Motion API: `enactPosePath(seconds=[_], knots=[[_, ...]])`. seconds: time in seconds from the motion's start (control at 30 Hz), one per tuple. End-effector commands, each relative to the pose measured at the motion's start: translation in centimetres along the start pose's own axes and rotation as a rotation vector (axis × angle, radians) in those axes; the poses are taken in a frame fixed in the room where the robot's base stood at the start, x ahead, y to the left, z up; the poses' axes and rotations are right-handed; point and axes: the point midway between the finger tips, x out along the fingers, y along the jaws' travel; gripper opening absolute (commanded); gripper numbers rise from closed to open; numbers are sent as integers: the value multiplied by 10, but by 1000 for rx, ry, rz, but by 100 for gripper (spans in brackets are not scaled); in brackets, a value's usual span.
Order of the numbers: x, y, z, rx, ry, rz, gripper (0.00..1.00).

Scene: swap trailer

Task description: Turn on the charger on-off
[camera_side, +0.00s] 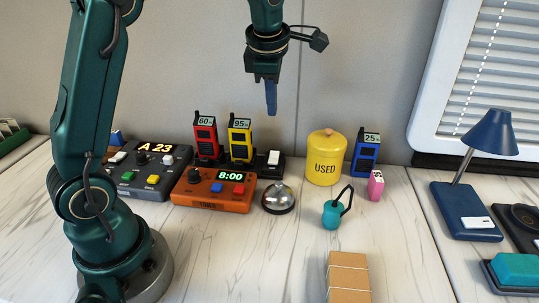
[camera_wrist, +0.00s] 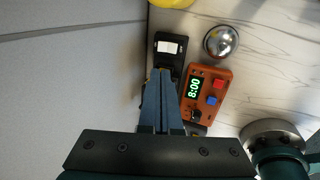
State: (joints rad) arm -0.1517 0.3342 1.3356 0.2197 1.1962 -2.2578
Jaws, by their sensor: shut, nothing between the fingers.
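The charger is a black base (camera_side: 268,172) at the back of the table, with a red radio (camera_side: 205,138) reading 60% and a yellow radio (camera_side: 240,139) reading 95% standing in it. Its white rocker switch (camera_side: 273,158) is at the right end; it also shows near the top of the wrist view (camera_wrist: 167,47). I cannot tell which way the rocker is set. My gripper (camera_side: 271,112) is shut and empty, pointing down in the air above the charger. In the wrist view its fingertips (camera_wrist: 160,72) hide most of the yellow radio.
An orange timer (camera_side: 215,192) reading 8:00 and a silver bell (camera_side: 278,198) stand in front of the charger. A grey console (camera_side: 150,170) is at left. A yellow USED canister (camera_side: 325,160) and a blue radio (camera_side: 366,153) are at right. The wall is close behind.

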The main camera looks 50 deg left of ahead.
Motion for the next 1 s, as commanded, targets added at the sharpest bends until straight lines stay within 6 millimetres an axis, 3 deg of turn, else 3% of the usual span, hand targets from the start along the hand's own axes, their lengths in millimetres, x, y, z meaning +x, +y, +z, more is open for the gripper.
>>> enactPosePath(seconds=[0.37, 1.0], knots=[[8, 0, 0, 1, 2, -2, 0], [123, -1, -1, 1, 2, -3, 0]])
